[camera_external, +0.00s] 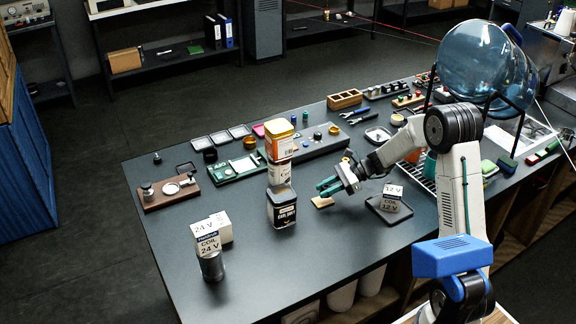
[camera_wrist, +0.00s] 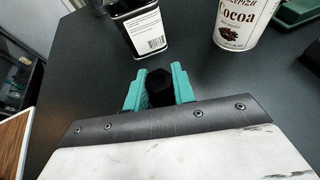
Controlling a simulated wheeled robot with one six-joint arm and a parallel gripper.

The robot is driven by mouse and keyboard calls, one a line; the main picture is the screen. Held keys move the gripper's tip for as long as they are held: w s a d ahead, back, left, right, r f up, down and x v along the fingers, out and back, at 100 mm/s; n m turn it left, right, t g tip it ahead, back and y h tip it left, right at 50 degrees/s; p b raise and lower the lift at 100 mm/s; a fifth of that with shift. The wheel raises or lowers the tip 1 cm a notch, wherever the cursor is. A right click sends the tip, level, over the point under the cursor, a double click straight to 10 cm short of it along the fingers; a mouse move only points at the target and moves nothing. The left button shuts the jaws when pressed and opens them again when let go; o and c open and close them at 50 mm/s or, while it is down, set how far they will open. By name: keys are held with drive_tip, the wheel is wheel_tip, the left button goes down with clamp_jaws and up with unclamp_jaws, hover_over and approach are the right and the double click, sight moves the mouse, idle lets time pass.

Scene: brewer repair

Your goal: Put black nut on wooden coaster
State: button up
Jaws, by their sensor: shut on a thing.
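My gripper (camera_external: 328,187) is low over the dark table, with its teal fingers pointing left. In the wrist view my gripper (camera_wrist: 159,88) is shut on the black nut (camera_wrist: 160,84), which sits between both fingers. The nut cannot be made out in the external view. The wooden coaster (camera_external: 321,202) is a small tan square on the table, just below and slightly left of the fingertips. I cannot tell the exact gap between them. I cannot make out the coaster in the wrist view.
A black tea tin (camera_external: 282,207) stands left of the coaster; the cocoa can (camera_wrist: 247,22) is near it. The 12 V coil boxes (camera_external: 390,199) stand on a dark tray to the right. The 24 V coil boxes (camera_external: 208,240) are at front left. The table front is clear between them.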

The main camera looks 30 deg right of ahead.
sight(323, 200)
drive_tip(key=shift+w, duration=0.55)
drive_tip(key=shift+f, duration=1.8)
drive_tip(key=shift+f, duration=0.1)
drive_tip(key=o, duration=1)
